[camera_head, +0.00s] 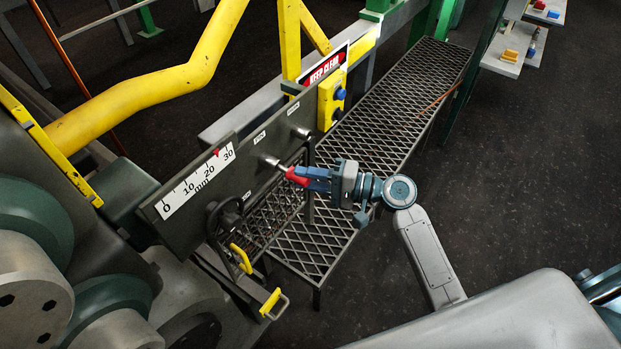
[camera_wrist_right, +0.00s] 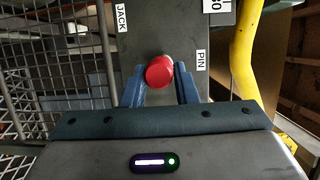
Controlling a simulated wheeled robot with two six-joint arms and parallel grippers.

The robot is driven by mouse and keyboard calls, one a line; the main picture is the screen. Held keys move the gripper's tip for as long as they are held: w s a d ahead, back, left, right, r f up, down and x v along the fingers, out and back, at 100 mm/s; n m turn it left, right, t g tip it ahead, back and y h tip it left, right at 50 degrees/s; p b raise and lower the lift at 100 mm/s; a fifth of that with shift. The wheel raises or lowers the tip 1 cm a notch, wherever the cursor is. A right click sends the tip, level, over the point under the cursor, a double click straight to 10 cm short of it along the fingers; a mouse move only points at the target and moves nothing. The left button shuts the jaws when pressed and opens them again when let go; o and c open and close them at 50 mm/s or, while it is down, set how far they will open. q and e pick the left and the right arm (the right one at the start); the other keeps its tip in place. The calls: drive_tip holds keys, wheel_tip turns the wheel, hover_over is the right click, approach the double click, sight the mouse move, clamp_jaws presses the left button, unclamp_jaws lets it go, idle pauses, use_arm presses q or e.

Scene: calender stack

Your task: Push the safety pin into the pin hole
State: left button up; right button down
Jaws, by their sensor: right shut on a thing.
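The safety pin has a red knob (camera_head: 296,176); the knob also shows in the right wrist view (camera_wrist_right: 159,71). My right gripper (camera_head: 309,178) is shut on this knob, with a blue finger on each side of it. A short silver piece (camera_head: 272,162) runs between the knob and the grey panel (camera_head: 184,225). The pin hole itself is hidden, and I cannot tell how deep the pin sits. A white PIN label (camera_wrist_right: 201,62) is on the panel, right of the knob in the wrist view. My left gripper is not in view.
A second silver stub (camera_head: 302,132) sticks out of the panel. A black handwheel (camera_head: 226,216) and yellow handles (camera_head: 271,303) are at the lower front. A mesh walkway (camera_head: 385,125) runs beneath and beyond my gripper.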

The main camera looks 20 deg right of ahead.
drive_tip(key=shift+w+a, duration=0.9)
drive_tip(key=shift+w, duration=0.3)
drive_tip(key=c, duration=0.8)
unclamp_jaws()
drive_tip(key=shift+o, duration=0.2)
drive_tip(key=shift+s+d+b, duration=0.3)
drive_tip(key=shift+s+d, duration=0.8)
drive_tip(key=shift+s, duration=0.3)
drive_tip(key=shift+s+d+b, duration=0.3)
drive_tip(key=shift+s+d, duration=0.75)
drive_tip(key=shift+s, duration=0.35)
drive_tip(key=shift+f, duration=0.1)
